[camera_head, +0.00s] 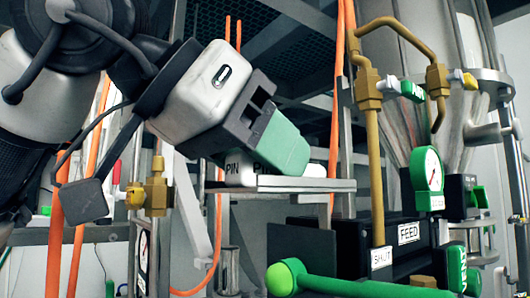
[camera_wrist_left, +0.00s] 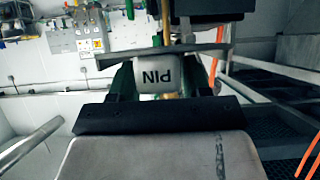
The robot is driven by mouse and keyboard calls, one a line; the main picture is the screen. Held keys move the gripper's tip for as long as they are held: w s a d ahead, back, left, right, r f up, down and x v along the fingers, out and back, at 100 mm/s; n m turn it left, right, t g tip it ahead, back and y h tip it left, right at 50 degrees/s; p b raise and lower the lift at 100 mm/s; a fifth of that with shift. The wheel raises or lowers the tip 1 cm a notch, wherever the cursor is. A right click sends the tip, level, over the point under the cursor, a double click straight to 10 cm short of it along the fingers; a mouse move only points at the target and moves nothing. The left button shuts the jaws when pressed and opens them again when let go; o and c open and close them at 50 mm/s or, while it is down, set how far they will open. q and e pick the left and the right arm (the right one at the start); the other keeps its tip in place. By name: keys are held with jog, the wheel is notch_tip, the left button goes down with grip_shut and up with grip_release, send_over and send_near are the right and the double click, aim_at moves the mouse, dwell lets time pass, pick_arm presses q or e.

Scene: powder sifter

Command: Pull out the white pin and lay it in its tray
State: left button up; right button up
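The white pin's block (camera_head: 236,173), marked PIN, is at a flat grey metal tray (camera_head: 300,184) in the head view. My left gripper (camera_head: 277,143) reaches down over it from the upper left, its green finger hiding part of the white block. In the left wrist view the pin (camera_wrist_left: 158,76) is between the two dark green fingers of my left gripper (camera_wrist_left: 160,85). The fingers lie close along its sides; I cannot tell whether they press on it. Whether the pin rests on the tray is also unclear. My right gripper is not in view.
A green lever with a round knob (camera_head: 287,278) is below the tray. A black FEED box (camera_head: 409,233), a green-rimmed gauge (camera_head: 428,170) and brass pipes (camera_head: 374,150) stand to the right. Orange conduits (camera_head: 337,100) run upright behind. A brass valve (camera_head: 155,190) is at left.

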pick_arm(q)
jog(key=shift+w+d+f, duration=0.1)
jog(key=shift+f, duration=0.45)
jog(key=shift+s+a+r, duration=0.2)
jog(key=shift+a+r, duration=0.05)
jog(key=b+v, duration=0.1)
jog(key=v, duration=1)
jog(key=shift+r+b, duration=0.2)
jog(key=shift+b, duration=0.15)
jog(key=shift+w+d, duration=0.1)
jog(key=shift+d, duration=0.15)
